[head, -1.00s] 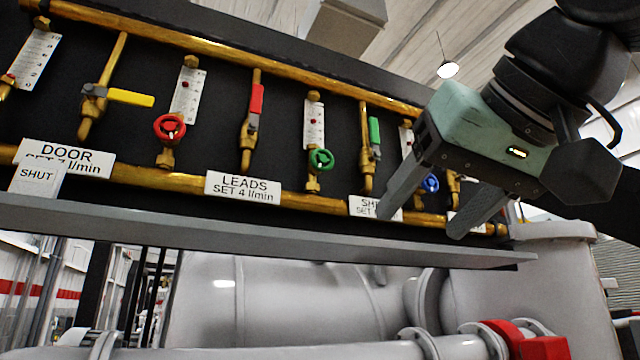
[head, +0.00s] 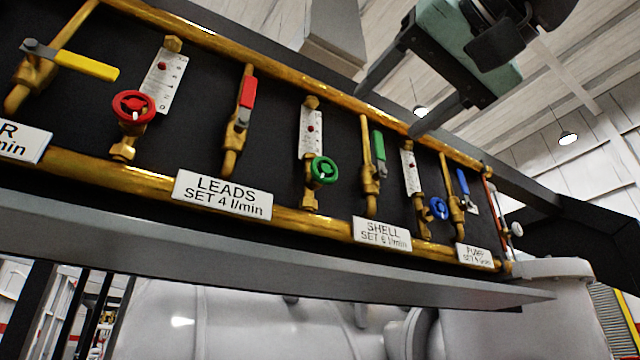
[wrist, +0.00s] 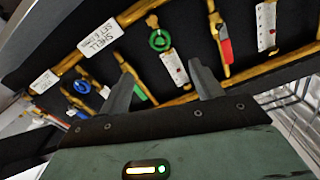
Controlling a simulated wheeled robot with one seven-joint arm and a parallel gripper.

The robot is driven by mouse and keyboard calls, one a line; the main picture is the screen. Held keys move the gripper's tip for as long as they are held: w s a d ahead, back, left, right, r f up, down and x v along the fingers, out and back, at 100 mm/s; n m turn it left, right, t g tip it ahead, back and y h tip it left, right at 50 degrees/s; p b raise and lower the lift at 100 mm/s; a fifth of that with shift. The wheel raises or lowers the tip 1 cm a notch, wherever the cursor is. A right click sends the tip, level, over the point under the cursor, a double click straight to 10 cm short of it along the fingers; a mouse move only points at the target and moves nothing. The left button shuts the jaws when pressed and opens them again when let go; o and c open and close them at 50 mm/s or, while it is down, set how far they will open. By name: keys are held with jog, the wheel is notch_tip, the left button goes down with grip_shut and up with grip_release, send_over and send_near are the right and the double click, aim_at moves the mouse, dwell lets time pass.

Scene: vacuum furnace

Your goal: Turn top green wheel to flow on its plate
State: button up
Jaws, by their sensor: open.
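The green wheel (head: 323,169) sits low on its brass valve, below a white scale (head: 311,130) with a red float. A green lever (head: 378,146) is to its right, and the SHELL plate (head: 382,234) is below that lever; its set number is small and hard to read. My gripper (head: 387,112) is open and empty, up and right of the wheel in the head view. In the wrist view, the green wheel (wrist: 160,40) shows beyond the gap between the fingertips (wrist: 158,63), apart from them.
A red wheel (head: 133,107) and red lever (head: 246,94) are on the left, with the LEADS plate (head: 222,195) below. A blue wheel (head: 438,208) and blue lever (head: 463,181) are on the right. A grey ledge (head: 200,250) runs under the dark panel. Brass pipes cross it.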

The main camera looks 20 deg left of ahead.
aim_at(327, 169)
jog(key=p+x, duration=1)
jog(key=x, duration=0.6)
jog(key=shift+w+a, duration=0.15)
jog(key=shift+w, duration=0.05)
jog(key=c, duration=1)
